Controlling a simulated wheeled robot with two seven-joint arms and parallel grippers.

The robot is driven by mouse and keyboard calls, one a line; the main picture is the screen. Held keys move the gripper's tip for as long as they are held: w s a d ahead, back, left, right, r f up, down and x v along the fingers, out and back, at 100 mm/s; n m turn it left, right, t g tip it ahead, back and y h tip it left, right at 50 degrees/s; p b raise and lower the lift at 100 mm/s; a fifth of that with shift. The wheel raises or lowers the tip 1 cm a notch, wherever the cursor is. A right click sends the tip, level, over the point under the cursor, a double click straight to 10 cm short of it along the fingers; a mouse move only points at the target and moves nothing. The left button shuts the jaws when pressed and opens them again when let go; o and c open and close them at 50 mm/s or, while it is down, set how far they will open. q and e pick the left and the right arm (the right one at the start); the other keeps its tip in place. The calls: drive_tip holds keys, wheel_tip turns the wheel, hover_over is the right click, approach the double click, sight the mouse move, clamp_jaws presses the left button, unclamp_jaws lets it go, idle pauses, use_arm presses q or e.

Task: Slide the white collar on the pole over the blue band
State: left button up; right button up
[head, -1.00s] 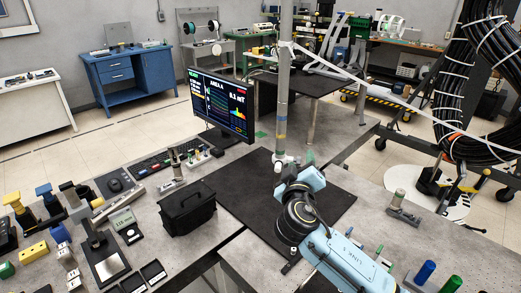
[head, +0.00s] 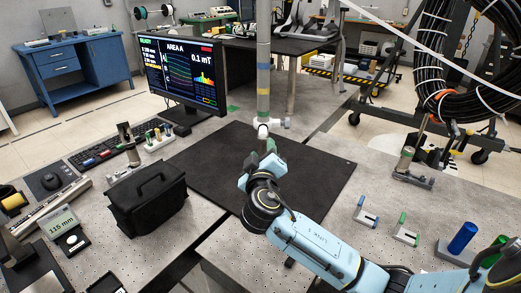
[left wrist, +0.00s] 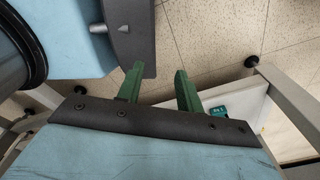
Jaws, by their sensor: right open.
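The upright grey pole (head: 264,30) stands at the far side of the black mat in the head view. A blue band (head: 263,66) circles it, with a tan band (head: 263,91) lower down. The white collar (head: 263,126) is low on the pole, below both bands, with a pale knob sticking out to its right. My right gripper (head: 270,146) is open just below and in front of the collar; its fingertips are small, and I cannot tell whether they touch it. My left gripper (left wrist: 160,67) shows only in the left wrist view, its green fingers apart and empty above the floor.
The black mat (head: 210,180) lies around the pole. A monitor (head: 187,72) stands left of the pole and a black case (head: 147,198) sits at front left. Small blocks and a blue cylinder (head: 462,237) stand at right. A white cable (head: 420,42) crosses at upper right.

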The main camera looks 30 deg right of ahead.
sight(262, 135)
drive_tip(key=x, duration=0.4)
drive_tip(key=f+b+x, duration=0.1)
drive_tip(key=x, duration=0.7)
drive_tip(key=shift+w+a+f+b, duration=0.1)
drive_tip(key=shift+f+b, duration=0.2)
drive_tip(key=shift+f, duration=0.05)
use_arm(q)
drive_tip(key=shift+w+a+f, duration=0.1)
drive_tip(key=shift+a+f, duration=0.35)
drive_tip(key=shift+f, duration=0.2)
drive_tip(key=shift+a+f, duration=0.4)
drive_tip(key=shift+f, duration=0.25)
use_arm(e)
drive_tip(key=shift+x, duration=0.75)
use_arm(q)
drive_tip(key=shift+d, duration=0.4)
use_arm(e)
clamp_jaws()
